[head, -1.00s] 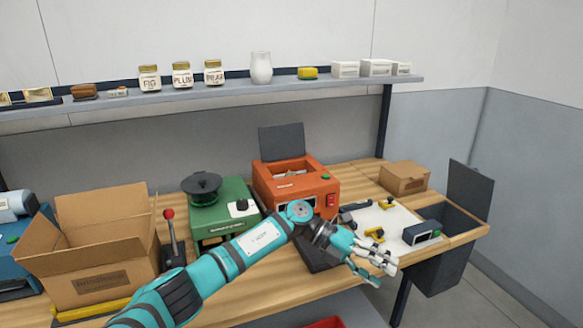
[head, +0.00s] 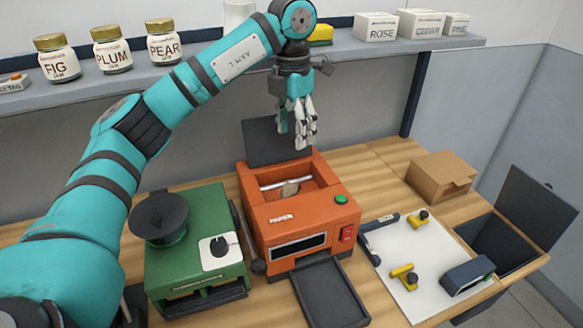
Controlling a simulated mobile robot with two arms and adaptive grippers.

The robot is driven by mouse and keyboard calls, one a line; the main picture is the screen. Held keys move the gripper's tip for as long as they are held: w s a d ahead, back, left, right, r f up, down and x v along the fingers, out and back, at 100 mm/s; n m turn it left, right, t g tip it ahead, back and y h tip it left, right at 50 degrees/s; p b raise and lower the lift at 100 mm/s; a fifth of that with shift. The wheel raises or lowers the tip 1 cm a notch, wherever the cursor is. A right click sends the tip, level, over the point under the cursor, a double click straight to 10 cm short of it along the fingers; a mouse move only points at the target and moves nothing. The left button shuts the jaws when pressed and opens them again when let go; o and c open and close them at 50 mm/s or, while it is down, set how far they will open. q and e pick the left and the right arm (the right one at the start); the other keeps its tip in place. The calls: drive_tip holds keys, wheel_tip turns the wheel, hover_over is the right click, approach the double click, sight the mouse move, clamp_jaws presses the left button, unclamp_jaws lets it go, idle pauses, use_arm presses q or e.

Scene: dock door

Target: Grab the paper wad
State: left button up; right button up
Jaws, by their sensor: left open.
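A small beige crumpled piece, which looks like the paper wad (head: 289,190), lies inside the open top of the orange machine (head: 290,222), by a pale roller bar. The machine's dark lid (head: 262,141) stands open behind. My left gripper (head: 303,143) hangs fingers down above the machine's opening, in front of the lid. It is open and empty, apart from the wad. My right gripper is not in view.
A green machine (head: 195,250) stands left of the orange one, with a dark tray (head: 330,293) in front. A white mat (head: 405,250) with yellow clamps, a cardboard box (head: 440,176) and an open dark bin (head: 495,243) are to the right. The shelf (head: 375,42) with jars runs behind my arm.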

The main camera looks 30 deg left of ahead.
use_arm(q)
drive_tip(key=p, duration=0.1)
approach(291, 183)
drive_tip(key=f, duration=0.5)
drive_tip(key=shift+s+d+f, duration=0.25)
drive_tip(key=shift+f, duration=0.1)
wheel_tip(291, 183, down, 5)
drive_tip(key=p, duration=0.2)
drive_tip(key=shift+a+f+p, duration=0.15)
drive_tip(key=shift+p, duration=0.25)
drive_tip(key=c, duration=0.5)
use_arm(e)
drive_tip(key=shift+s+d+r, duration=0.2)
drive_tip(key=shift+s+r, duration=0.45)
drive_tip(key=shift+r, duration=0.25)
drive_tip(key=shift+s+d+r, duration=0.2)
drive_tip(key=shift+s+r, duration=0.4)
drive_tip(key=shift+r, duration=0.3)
